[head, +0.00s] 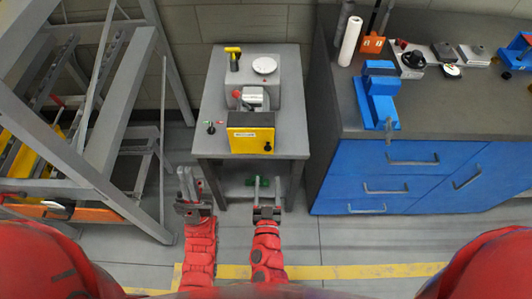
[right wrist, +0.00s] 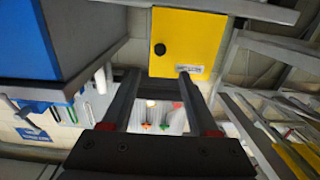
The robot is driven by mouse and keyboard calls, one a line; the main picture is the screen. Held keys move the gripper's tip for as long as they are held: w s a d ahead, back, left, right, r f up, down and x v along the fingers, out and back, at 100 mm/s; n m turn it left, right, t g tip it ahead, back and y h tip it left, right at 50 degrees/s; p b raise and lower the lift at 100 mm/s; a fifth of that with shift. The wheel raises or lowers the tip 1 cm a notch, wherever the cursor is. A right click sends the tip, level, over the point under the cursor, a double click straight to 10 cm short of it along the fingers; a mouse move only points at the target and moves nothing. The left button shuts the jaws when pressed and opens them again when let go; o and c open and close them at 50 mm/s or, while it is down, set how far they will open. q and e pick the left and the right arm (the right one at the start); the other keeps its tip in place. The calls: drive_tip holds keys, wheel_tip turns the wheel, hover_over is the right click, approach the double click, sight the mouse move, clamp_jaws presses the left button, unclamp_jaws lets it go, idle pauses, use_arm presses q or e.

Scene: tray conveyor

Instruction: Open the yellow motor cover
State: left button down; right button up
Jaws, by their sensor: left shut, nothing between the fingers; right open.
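The yellow motor cover (head: 245,143) is an upright panel at the front of a grey machine on the small grey table. A black knob (head: 268,146) sits at its lower right. My right gripper (head: 267,188) is open and empty, below and in front of the cover, near the table's front edge. In the right wrist view the open fingers (right wrist: 156,85) point towards the cover, apart from it. My left gripper (head: 186,180) is shut and empty, to the left of the table's front.
The grey table (head: 215,140) carries the machine, with a yellow-topped handle (head: 233,56) and a round white disc (head: 264,65). A blue drawer bench (head: 375,175) stands right. A metal frame (head: 120,95) stands left. Floor between them is clear in front.

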sight(268, 150)
drive_tip(key=w+b, duration=0.1)
drive_tip(key=w, duration=1.1)
drive_tip(key=shift+b, duration=0.4)
clamp_jaws()
idle(0.6)
